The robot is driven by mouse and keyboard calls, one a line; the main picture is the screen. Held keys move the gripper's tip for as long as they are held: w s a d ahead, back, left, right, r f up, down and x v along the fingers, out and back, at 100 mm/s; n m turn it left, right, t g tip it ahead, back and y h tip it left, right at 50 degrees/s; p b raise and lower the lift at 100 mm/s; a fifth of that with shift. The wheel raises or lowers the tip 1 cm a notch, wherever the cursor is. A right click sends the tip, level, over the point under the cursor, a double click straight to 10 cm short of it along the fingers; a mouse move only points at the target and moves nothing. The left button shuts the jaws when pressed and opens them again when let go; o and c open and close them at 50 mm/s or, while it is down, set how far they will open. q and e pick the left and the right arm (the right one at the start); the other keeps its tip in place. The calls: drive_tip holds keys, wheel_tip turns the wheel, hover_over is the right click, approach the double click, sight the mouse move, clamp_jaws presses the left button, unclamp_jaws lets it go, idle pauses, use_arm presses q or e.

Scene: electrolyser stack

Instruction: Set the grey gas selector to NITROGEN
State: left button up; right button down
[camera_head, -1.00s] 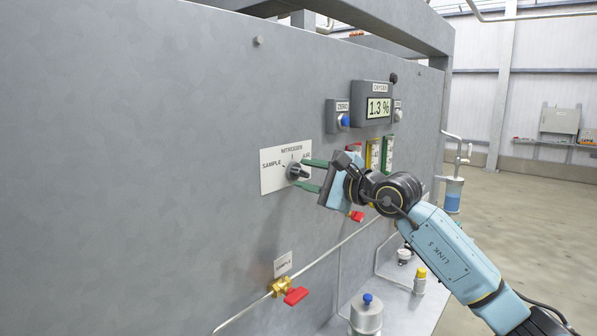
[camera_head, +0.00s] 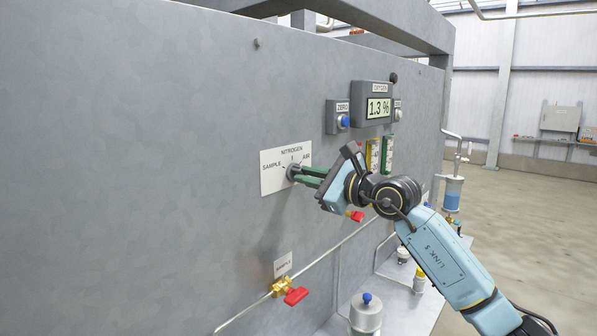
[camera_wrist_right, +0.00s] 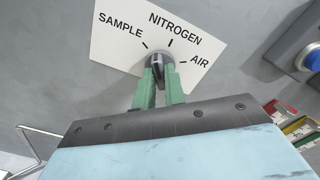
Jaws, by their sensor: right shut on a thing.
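The grey gas selector (camera_head: 291,171) is a small round knob on a white plate (camera_head: 270,183) marked SAMPLE, NITROGEN and AIR. In the right wrist view the knob (camera_wrist_right: 158,61) shows at the green fingertips, below the plate's NITROGEN mark. My right gripper (camera_head: 301,173) is shut on the knob, one finger on each side; it also shows in the right wrist view (camera_wrist_right: 160,78). The fingers hide much of the knob, and I cannot tell exactly which mark its pointer faces. My left gripper is not in view.
An oxygen display (camera_head: 373,103) reading 1.3 % and a ZERO box with a blue button (camera_head: 343,122) are above right. Coloured gauges (camera_head: 380,155) stand behind my wrist. A red-handled SAMPLE valve (camera_head: 295,296) and pipe are below. The panel left of the plate is clear.

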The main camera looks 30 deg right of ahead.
idle(0.3)
drive_tip(key=m+p, duration=0.2)
drive_tip(key=m, duration=0.2)
drive_tip(key=shift+m, duration=0.4)
drive_tip(key=shift+m, duration=1.1)
drive_tip(key=c, duration=1.9)
unclamp_jaws()
drive_tip(key=shift+m, duration=0.3)
drive_tip(key=o, duration=0.6)
